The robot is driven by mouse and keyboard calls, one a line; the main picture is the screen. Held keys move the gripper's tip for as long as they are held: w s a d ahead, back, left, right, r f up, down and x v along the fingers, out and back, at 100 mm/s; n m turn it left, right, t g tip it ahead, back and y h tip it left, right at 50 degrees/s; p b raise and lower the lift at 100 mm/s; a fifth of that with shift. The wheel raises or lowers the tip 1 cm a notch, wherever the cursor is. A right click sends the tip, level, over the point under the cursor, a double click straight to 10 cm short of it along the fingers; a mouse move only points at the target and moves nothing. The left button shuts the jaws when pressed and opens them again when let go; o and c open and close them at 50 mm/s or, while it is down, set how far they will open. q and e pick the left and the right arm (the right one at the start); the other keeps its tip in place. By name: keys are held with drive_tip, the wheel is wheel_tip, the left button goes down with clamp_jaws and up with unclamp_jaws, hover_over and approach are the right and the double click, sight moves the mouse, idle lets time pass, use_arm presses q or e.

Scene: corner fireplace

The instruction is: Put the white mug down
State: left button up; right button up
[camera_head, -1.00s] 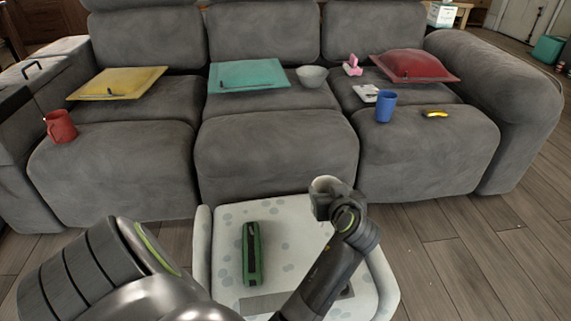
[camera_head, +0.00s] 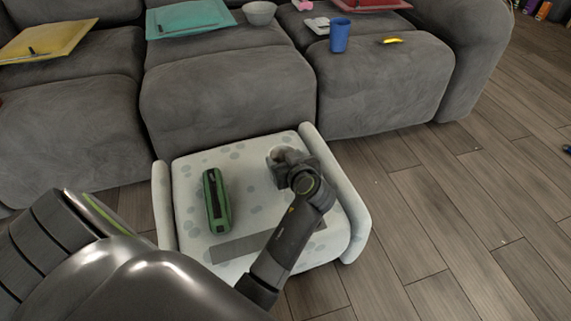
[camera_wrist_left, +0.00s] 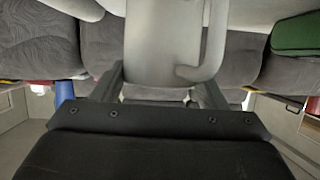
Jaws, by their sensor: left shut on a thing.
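The white mug (camera_wrist_left: 160,45) fills the upper middle of the left wrist view, its handle on the right. My left gripper (camera_wrist_left: 160,92) is shut on it, one finger on each side. In the head view, the left gripper (camera_head: 288,168) hides most of the mug; only a pale bit of its rim (camera_head: 282,151) shows. Gripper and mug are over the far right part of the spotted white padded seat (camera_head: 255,190). I cannot tell whether the mug's base touches the seat. My right gripper is not in view.
A green case (camera_head: 216,200) lies on the seat left of the gripper. A grey sofa (camera_head: 225,95) stands right behind, with a blue cup (camera_head: 339,36), a bowl (camera_head: 260,12) and cushions on it. The seat between case and gripper is clear. Wooden floor is free at right.

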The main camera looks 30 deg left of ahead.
use_arm(q)
drive_tip(key=shift+f, duration=0.15)
drive_tip(key=shift+f, duration=0.1)
drive_tip(key=o, duration=1.5)
drive_tip(key=shift+o, duration=0.2)
